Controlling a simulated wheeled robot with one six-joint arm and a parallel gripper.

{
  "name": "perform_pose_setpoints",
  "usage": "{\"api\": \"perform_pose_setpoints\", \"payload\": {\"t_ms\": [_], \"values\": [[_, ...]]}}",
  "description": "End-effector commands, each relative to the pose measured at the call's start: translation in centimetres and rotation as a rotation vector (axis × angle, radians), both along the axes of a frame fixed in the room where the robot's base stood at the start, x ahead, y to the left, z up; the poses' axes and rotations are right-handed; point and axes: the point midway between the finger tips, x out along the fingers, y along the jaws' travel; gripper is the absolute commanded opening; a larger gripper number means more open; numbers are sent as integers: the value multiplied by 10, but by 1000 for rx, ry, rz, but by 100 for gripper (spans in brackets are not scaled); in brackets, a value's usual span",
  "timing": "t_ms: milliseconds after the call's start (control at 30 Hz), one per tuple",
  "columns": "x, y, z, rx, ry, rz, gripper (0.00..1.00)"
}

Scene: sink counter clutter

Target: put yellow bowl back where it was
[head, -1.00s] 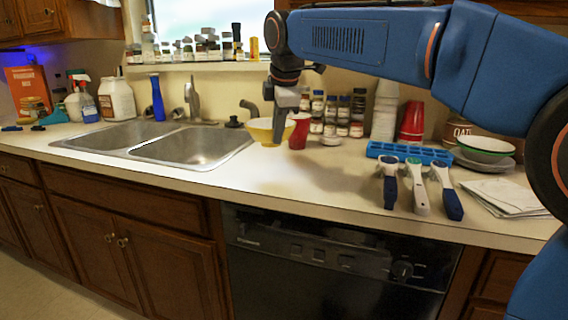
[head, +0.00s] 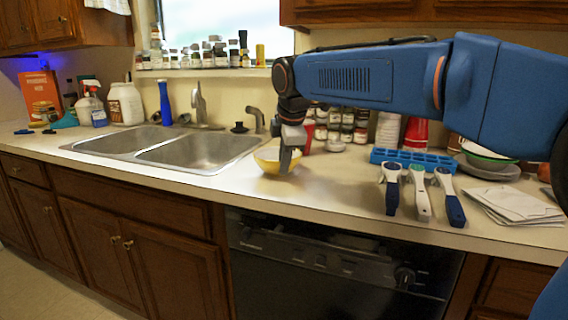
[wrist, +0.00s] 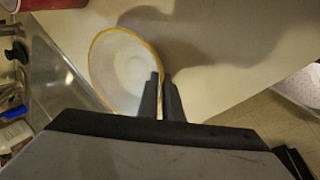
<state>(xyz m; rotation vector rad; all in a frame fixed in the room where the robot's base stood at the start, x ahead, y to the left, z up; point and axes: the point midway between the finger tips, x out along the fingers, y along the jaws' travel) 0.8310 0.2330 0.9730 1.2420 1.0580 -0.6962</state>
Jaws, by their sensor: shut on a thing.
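The yellow bowl (head: 268,160) is at the counter just right of the sink's right basin in the head view. In the wrist view the bowl (wrist: 122,68) shows from above, with a pale inside and a yellow rim. My gripper (head: 287,168) reaches down at the bowl's right side. The bowl looks roughly level. I cannot tell whether its base touches the counter.
The double sink (head: 190,150) lies to the left. A red cup (head: 308,134) stands behind the bowl, partly hidden by my arm. A blue tray (head: 411,157) and several blue-and-white handled tools (head: 421,194) lie to the right. The counter (head: 335,185) between is clear.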

Motion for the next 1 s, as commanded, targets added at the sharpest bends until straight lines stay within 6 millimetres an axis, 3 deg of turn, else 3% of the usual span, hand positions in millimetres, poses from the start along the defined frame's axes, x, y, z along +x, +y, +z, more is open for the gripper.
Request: {"api": "perform_pose_setpoints", "payload": {"t_ms": [33, 100, 533, 1000], "values": [[0, 0, -1, 0, 0, 0, 8], [0, 0, -1, 0, 0, 0, 24], [-2, -1, 7, 1, -2, 0, 24], [-34, -10, 82, 1, -2, 0, 24]]}}
